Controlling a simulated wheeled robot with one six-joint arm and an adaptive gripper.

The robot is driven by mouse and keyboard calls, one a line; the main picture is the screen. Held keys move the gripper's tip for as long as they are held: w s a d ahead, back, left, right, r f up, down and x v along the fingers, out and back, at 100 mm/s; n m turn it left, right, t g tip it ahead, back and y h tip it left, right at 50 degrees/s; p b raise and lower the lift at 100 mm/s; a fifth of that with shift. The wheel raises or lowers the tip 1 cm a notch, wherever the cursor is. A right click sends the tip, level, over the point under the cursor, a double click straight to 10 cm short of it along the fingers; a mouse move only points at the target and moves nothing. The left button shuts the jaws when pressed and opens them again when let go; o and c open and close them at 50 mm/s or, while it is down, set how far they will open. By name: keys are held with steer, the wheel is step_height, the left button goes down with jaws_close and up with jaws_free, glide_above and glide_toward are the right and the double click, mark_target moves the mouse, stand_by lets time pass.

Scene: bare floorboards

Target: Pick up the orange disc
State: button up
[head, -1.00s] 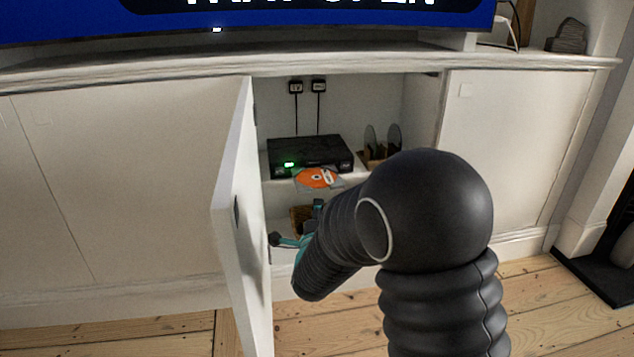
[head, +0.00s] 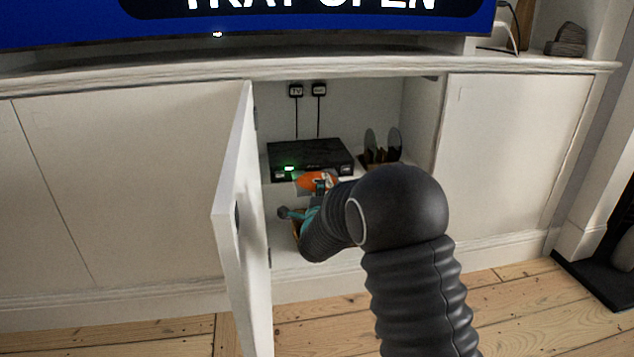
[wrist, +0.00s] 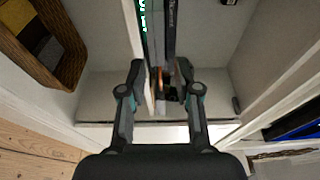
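The orange disc (head: 311,180) lies on the extended tray of a black disc player inside the open cabinet. My gripper (head: 303,199) is at the cabinet opening, just in front of the disc, and covers part of it in the head view. In the wrist view the disc is nearly edge-on, a thin orange strip (wrist: 160,82) between the fingers. My gripper (wrist: 161,77) is open there, with a finger on either side of the strip. I cannot tell whether either finger touches the disc or tray.
The black player (head: 322,154) with a green light stands on a white shelf. The open cabinet door (head: 237,205) stands left of my arm. A rack with dark discs (head: 382,148) is right of the player. A wicker basket (wrist: 38,48) shows below the shelf.

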steer(key=shift+w, duration=1.1)
jaws_close()
